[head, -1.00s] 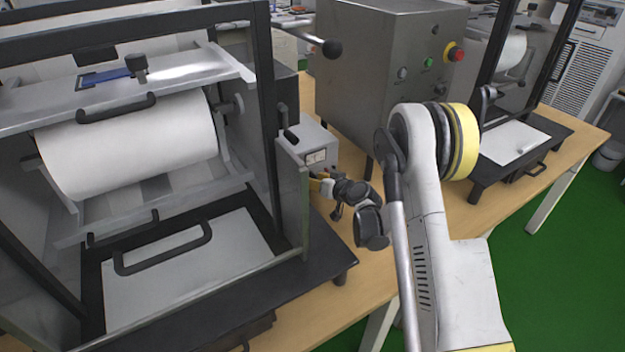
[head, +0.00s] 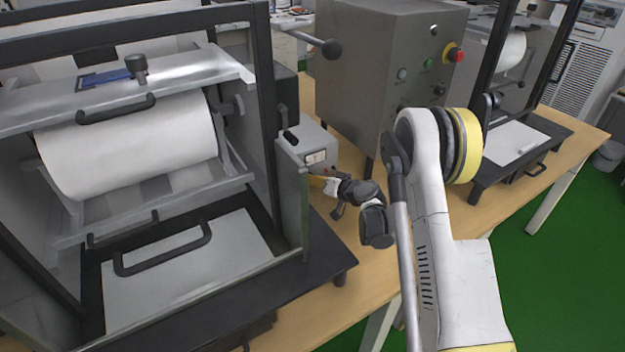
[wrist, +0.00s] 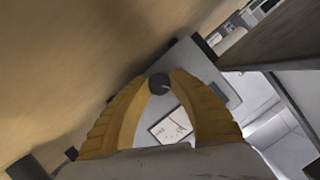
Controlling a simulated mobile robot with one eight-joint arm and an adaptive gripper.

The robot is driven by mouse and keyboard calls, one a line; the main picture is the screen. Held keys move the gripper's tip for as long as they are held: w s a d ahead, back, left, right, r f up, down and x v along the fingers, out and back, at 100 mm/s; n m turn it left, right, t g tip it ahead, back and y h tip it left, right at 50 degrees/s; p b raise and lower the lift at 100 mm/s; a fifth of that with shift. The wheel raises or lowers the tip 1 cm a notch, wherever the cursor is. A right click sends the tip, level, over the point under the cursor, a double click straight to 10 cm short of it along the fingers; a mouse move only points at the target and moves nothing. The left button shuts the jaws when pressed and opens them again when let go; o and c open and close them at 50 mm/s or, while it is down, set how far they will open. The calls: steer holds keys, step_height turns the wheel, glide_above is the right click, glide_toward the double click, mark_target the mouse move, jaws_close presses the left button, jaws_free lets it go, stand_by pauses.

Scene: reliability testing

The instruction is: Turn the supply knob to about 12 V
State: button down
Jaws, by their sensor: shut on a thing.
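The supply is a small grey box (head: 313,143) with a white dial meter (head: 316,157) on its front, standing on the wooden table between the test frame and the large metal cabinet. In the wrist view its dark round knob (wrist: 159,83) sits between the tips of my yellow fingers, and the meter (wrist: 171,127) with a needle lies just below it. My gripper (wrist: 160,84) is shut on the knob. In the head view my gripper (head: 318,181) is at the box's front and hides the knob. The meter's numbers are too small to read.
The test frame with a white roll (head: 130,145) stands close on the left. The metal cabinet (head: 385,75) with buttons and a red knob stands behind. A second frame with a white sheet (head: 505,143) is at right. Bare table (head: 345,235) lies below my gripper.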

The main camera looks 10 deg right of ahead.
steer(key=m+y, duration=0.2)
steer(key=m, duration=0.2)
steer(key=shift+m+y, duration=0.3)
steer(key=shift+y, duration=0.1)
stand_by(0.4)
steer(key=c, duration=1.1)
jaws_free()
steer(key=shift+c, duration=0.2)
